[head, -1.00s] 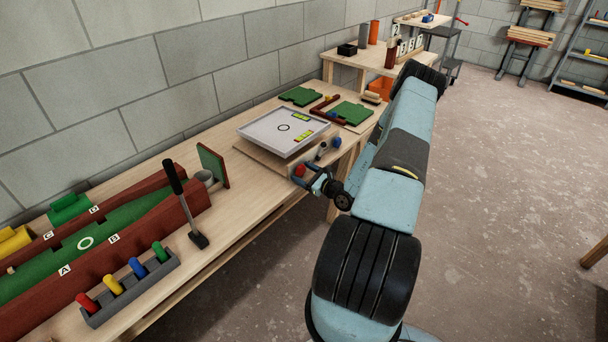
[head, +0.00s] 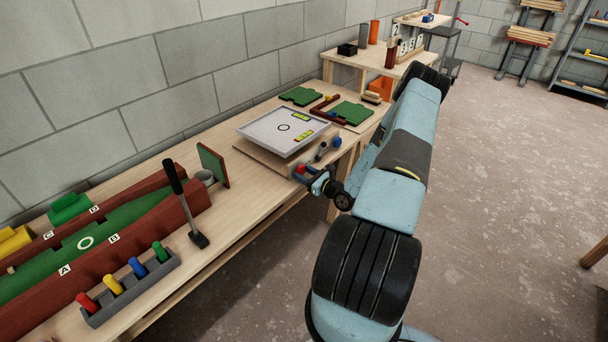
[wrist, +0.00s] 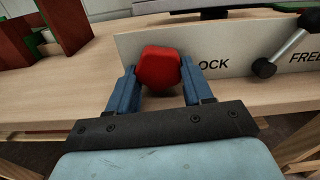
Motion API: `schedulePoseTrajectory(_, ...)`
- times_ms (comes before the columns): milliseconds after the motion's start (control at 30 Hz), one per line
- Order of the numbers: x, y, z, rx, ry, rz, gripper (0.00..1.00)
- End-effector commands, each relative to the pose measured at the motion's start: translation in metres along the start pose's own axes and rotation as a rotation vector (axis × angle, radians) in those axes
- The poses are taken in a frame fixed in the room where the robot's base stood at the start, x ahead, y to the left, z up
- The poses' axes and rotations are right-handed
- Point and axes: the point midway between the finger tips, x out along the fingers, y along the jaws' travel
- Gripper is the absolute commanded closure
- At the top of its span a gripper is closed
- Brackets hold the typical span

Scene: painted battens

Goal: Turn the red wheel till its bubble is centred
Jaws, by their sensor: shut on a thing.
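The red wheel (wrist: 159,70) sits on the front of a pale board lettered "OCK" and "FREE" in the wrist view. My gripper (wrist: 161,82) has its two blue fingers on either side of the wheel, shut on it. In the head view my gripper (head: 309,178) is at the bench's front edge, and the wheel (head: 300,169) is partly hidden. The white tilting tray (head: 284,131) with a black ring stands above it. Two yellow-green bubble levels, one at the back (head: 300,117) and one at the front (head: 303,135), lie on the tray; their bubbles are too small to read.
A lever (wrist: 285,52) with black knobs is on the board right of the wheel. A blue wheel (head: 336,142) is at the tray's right corner. A green-faced board (head: 213,165) stands between.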

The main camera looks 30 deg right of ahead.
Motion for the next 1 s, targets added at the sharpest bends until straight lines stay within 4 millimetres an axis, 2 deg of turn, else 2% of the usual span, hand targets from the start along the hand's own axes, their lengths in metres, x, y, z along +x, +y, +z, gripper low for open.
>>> schedulePoseTrajectory(167,-0.0005,0.0004,-0.0006,0.068,0.002,0.0,0.8)
schedulePoseTrajectory(433,-0.0006,0.0003,-0.0007,0.072,0.002,0.0,0.8)
schedulePoseTrajectory(467,-0.0006,0.0003,-0.0008,0.072,0.002,0.0,0.49)
schedulePoseTrajectory(500,-0.0006,0.0004,-0.0007,0.072,0.002,0.0,0.45)
schedulePoseTrajectory(733,-0.0003,0.0004,-0.0004,0.071,0.001,0.0,0.24)
schedulePoseTrajectory(1000,-0.0019,0.0003,-0.0003,0.071,0.001,0.0,0.24)
